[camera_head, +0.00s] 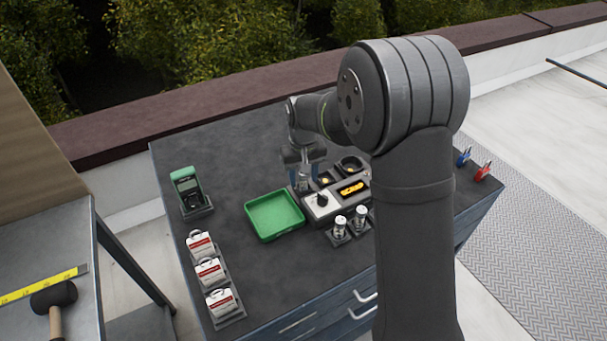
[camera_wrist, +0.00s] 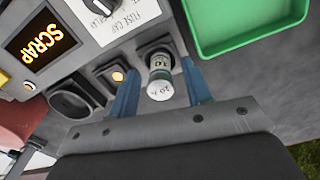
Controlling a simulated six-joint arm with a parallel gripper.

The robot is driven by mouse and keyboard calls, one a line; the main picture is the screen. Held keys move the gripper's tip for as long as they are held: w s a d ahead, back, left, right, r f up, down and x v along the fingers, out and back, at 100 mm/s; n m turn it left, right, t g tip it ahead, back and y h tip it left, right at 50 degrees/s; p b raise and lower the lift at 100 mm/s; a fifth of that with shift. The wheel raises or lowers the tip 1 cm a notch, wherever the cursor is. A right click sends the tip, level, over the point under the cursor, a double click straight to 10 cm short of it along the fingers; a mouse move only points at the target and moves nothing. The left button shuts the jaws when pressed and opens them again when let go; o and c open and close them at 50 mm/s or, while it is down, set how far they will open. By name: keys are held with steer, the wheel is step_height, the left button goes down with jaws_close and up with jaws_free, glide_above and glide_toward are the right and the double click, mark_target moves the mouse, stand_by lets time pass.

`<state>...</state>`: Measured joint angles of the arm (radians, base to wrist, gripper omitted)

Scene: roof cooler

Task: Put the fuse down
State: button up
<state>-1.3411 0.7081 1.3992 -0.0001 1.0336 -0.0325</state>
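The fuse (camera_wrist: 160,78) is a pale cylinder with a dark band and printed marks, its end cap facing the wrist camera. It stands beside the white tester panel (camera_wrist: 110,20); its far end seems to sit in a dark socket, but I cannot tell how deep. My gripper (camera_wrist: 159,70) has its two blue fingers on either side of the fuse, with a visible gap on both sides. In the head view my gripper (camera_head: 306,180) is low at the tester's left end, and the fuse there is hidden or too small to tell.
The tester screen (camera_wrist: 42,45) reads SCRAP; an amber lamp (camera_wrist: 117,76) is lit near a round dark cup (camera_wrist: 70,103). A green tray (camera_head: 273,214) is empty. Two silver cylinders (camera_head: 349,222) stand in front. A green meter (camera_head: 187,186) and several red-white packs (camera_head: 209,270) stand left.

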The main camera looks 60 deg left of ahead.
steer(key=shift+r, duration=0.1)
step_height(320, 180, up, 13)
steer(key=shift+f, duration=0.2)
stand_by(0.4)
steer(key=shift+f, duration=5)
